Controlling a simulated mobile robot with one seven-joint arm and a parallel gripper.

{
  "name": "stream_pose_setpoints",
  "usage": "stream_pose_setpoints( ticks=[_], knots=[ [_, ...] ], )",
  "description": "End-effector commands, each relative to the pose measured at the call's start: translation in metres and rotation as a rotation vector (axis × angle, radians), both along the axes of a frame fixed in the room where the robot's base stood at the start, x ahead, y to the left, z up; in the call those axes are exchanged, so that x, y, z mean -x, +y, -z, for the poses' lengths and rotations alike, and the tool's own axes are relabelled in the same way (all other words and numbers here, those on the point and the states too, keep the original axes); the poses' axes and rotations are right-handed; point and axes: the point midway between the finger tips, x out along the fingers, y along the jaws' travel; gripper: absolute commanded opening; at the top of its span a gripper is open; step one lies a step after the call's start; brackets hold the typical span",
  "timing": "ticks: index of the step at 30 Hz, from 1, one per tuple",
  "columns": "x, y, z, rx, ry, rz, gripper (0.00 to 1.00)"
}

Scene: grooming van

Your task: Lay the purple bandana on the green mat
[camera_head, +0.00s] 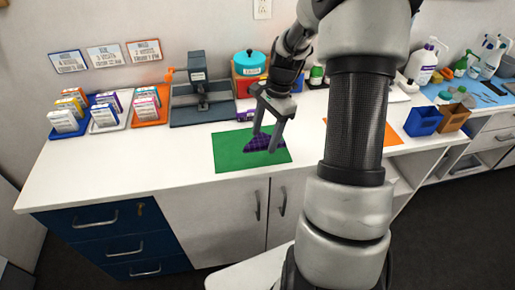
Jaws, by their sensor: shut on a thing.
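The green mat (229,154) lies flat on the white counter near its front edge, left of my arm. The purple bandana (262,142), dark and checked, is at the mat's right half, over the green surface. My gripper (264,142) points down over the mat, its fingertips at the bandana and shut on it. I cannot tell from this view whether the bandana touches the mat or is held slightly above it. My fingers hide a part of the bandana.
Blue, white and orange trays of small boxes (103,112) stand at the left. A grey stand (201,97) and a teal-lidded pot (249,64) stand behind the mat. An orange mat (394,136) and a blue bin (421,121) are at the right. The counter left of the green mat is clear.

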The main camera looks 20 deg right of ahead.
Motion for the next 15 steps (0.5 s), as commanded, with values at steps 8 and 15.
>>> stream_pose_setpoints(
  ticks=[8,15],
  knots=[
    [0.000,0.000,0.029,-0.001,0.000,-0.001,0.33],
    [0.000,0.000,0.059,-0.001,0.001,-0.001,0.33]
  ],
)
